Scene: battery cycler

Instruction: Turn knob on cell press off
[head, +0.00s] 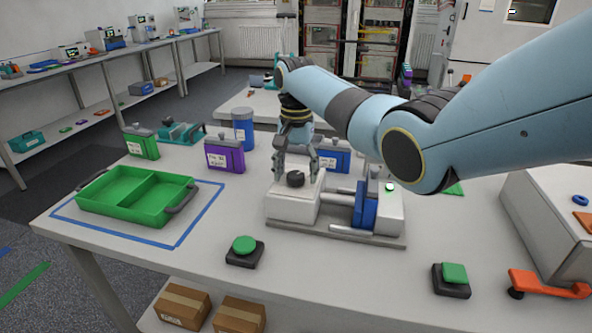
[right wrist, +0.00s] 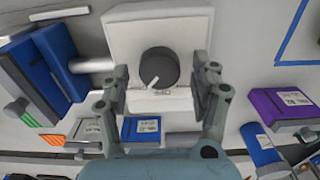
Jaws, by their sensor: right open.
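The cell press (head: 290,207) stands on the table, with a white block at its left end and a blue plate (head: 366,206) near its right end. A dark round knob (head: 295,179) sits on the white block. In the right wrist view the knob (right wrist: 160,66) shows a white pointer mark toward its lower left; the label below is too small to read. My right gripper (head: 297,172) is open above the block. Its fingers (right wrist: 160,80) stand on either side of the knob, with gaps visible in the right wrist view. My left gripper is not in view.
A green tray (head: 137,173) is at left inside blue tape. Behind stand green, purple (head: 225,155) and blue boxes and a blue cylinder (head: 243,128). Green buttons (head: 244,245) (head: 454,274) lie in front. A white machine with an orange handle (head: 548,286) is at right.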

